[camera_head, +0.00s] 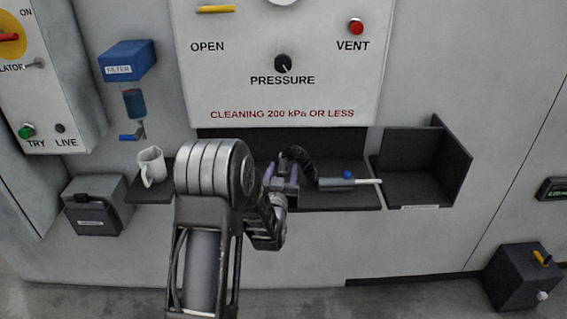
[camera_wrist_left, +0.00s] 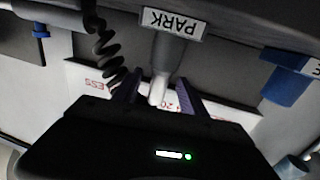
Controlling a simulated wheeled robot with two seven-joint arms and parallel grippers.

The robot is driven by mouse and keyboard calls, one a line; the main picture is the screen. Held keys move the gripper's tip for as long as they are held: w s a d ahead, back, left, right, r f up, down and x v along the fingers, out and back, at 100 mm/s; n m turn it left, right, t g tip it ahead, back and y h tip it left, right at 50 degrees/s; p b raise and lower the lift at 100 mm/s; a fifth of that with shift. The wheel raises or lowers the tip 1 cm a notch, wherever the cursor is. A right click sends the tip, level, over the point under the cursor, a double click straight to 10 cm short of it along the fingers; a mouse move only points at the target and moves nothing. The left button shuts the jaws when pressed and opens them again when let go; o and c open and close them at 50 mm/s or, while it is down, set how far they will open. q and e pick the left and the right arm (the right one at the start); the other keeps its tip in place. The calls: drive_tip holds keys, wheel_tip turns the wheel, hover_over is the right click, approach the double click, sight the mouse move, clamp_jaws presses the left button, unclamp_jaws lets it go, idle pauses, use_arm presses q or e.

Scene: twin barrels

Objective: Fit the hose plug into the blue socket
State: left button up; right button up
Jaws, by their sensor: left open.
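My left gripper (camera_head: 283,172) is open at the small middle shelf. In the left wrist view its two purple fingers (camera_wrist_left: 158,98) stand either side of a pale tip on a grey stub (camera_wrist_left: 166,52), which looks like the hose plug, beside a PARK label. Contact cannot be told. A black coiled hose (camera_wrist_left: 104,50) hangs beside the fingers; its join to the stub is unclear. A small blue fitting (camera_head: 131,135) under the filter at the left may be the blue socket. A blue cylindrical piece (camera_wrist_left: 287,84) shows at the right of the left wrist view. My right gripper is not in view.
A grey tool with a blue button (camera_head: 348,175) lies on the middle shelf (camera_head: 340,199). A dark open bin (camera_head: 415,188) is at the right. The blue filter box (camera_head: 128,60) juts from the wall.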

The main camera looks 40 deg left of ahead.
use_arm(q)
drive_tip(key=shift+x, duration=1.15)
drive_tip(key=shift+c, duration=0.4)
clamp_jaws()
